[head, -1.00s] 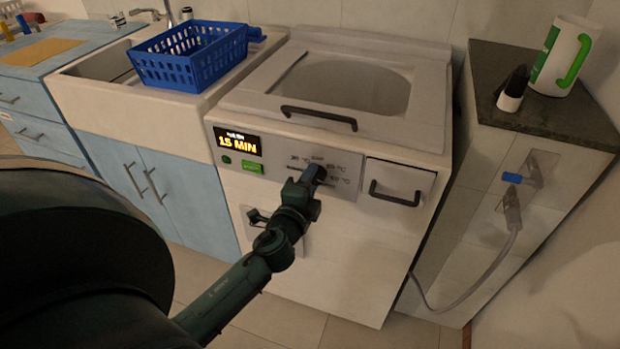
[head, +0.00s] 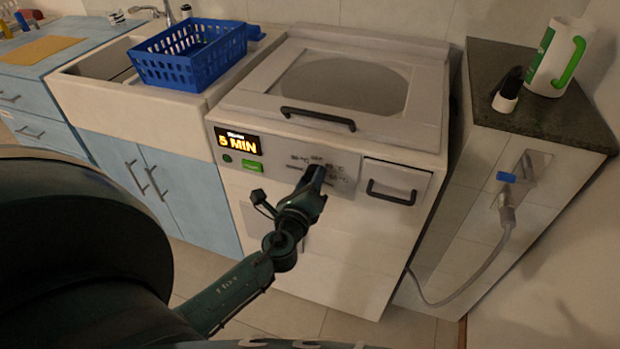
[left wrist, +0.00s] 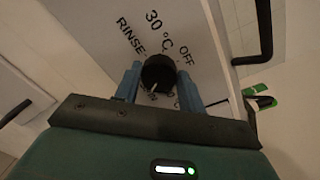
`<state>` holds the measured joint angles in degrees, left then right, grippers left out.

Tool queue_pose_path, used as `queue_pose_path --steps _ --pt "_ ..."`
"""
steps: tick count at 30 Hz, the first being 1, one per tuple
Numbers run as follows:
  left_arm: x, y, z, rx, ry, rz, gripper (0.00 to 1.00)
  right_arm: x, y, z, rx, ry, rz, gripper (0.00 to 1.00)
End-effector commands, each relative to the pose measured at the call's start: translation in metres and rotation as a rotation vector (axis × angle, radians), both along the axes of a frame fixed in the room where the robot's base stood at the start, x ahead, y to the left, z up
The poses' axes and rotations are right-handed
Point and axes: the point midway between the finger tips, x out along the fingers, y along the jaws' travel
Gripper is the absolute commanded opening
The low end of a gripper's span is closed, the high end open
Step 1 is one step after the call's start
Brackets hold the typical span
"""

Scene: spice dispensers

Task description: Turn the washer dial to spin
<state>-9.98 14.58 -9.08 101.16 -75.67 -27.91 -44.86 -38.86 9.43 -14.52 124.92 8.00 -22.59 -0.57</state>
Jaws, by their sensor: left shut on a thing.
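The washer (head: 370,240) stands in the middle of the head view, with its dial on the front control panel. The round black dial (left wrist: 158,73) shows in the left wrist view, with the labels RINSE, 30 °C and OFF around it. A small white mark is at its lower edge. My left gripper (head: 316,175) is shut on the dial, a blue finger on each side of it, and mostly hides it in the head view. The washer display (head: 238,145) reads 5 MIN; the smaller word above is too blurred to read. My right gripper is not in view.
A green button (head: 252,165) is below the display. A drawer handle (head: 391,193) lies just right of the dial and the lid handle (head: 318,119) is above. A blue basket (head: 190,72) sits at the sink. A grey hose (head: 480,270) hangs at right.

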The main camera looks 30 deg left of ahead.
Motion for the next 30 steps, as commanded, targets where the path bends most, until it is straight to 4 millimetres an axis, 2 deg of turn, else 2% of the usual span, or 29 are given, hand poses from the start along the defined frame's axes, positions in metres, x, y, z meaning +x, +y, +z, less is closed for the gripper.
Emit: queue_pose_path --steps 9,21,22,30 --pt "0.0002 -0.0007 0.0001 0.069 0.017 -0.002 0.17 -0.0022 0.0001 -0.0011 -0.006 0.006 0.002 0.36" --pt "0.0002 -0.0006 -0.0001 0.075 0.018 -0.001 0.17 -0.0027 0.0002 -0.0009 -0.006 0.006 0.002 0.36" --pt "0.0002 -0.0006 -0.0001 0.075 0.018 -0.001 0.41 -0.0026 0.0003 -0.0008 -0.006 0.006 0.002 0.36" --pt "0.0001 -0.0005 0.0001 0.073 0.018 0.0 0.62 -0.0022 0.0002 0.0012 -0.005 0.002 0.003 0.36"
